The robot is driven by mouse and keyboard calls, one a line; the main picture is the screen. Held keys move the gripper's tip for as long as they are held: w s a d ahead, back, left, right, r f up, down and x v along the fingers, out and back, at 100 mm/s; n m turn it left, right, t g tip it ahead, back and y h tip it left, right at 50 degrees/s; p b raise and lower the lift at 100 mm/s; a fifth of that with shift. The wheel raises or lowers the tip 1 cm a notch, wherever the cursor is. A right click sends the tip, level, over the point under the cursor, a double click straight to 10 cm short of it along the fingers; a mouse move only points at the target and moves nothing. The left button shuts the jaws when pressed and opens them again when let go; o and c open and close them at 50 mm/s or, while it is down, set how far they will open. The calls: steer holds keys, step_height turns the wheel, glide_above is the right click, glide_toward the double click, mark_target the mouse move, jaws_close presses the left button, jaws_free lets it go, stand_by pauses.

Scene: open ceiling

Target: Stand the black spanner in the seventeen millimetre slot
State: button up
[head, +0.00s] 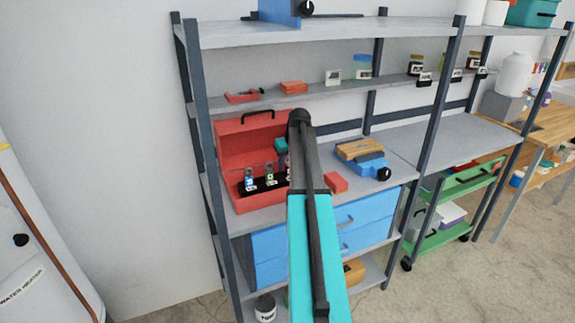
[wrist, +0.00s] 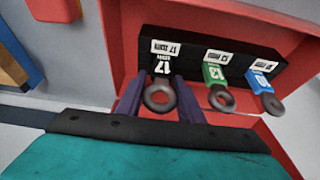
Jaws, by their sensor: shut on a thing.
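In the wrist view my gripper (wrist: 158,92) has its two purple fingers either side of the black spanner (wrist: 162,69), shut on it. The spanner's dark ring end is towards me, and its black label reads 17. It is at the black rack (wrist: 225,48), in line with the white 17 mm tag (wrist: 166,47) at the left end. Its far end is hidden, so I cannot tell how deep it sits. In the head view my arm hides the spanner and the fingers.
A green spanner (wrist: 213,75) and a blue spanner (wrist: 261,84) stand in the rack to the right. The rack is inside the open red toolbox (head: 237,146). A red block (head: 337,182) and a blue vise-like tool (head: 368,168) are on the shelf to the right.

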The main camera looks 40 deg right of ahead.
steer(key=shift+f, duration=0.15)
steer(key=o, duration=1.2)
steer(key=shift+b+v, duration=1.35)
steer(key=shift+v, duration=5.55)
steer(key=shift+f, duration=0.1)
